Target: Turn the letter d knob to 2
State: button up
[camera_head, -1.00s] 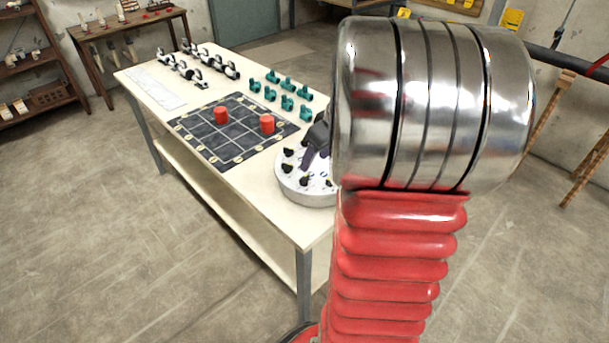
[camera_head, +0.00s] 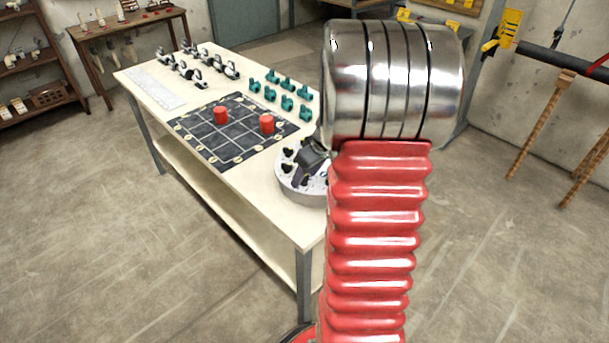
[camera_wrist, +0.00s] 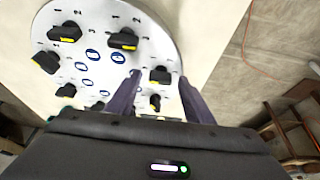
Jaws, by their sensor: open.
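The round white knob panel (camera_head: 300,196) lies on the workbench, partly hidden by my arm in the head view. In the wrist view the panel (camera_wrist: 97,18) carries several black knobs with yellow marks, small printed numbers and blue oval letter labels. The letters are too small to read, so I cannot tell which knob is d. My gripper (camera_wrist: 160,80) is open, its two dark fingers to either side of one black knob (camera_wrist: 160,74) near the panel's edge. I cannot tell whether they touch it. A second knob (camera_wrist: 155,101) shows nearer my palm.
The workbench (camera_head: 255,190) also holds a dark grid mat (camera_head: 215,150) with two red cylinders (camera_head: 221,115), several teal fittings (camera_head: 287,103) and black-and-white pieces (camera_head: 190,72). The floor left of the bench is clear.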

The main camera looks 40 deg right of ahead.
jog(key=shift+c, duration=0.5)
jog(key=c, duration=0.9)
jog(key=shift+a, duration=0.25)
jog(key=shift+c, duration=0.3)
jog(key=shift+d, duration=0.15)
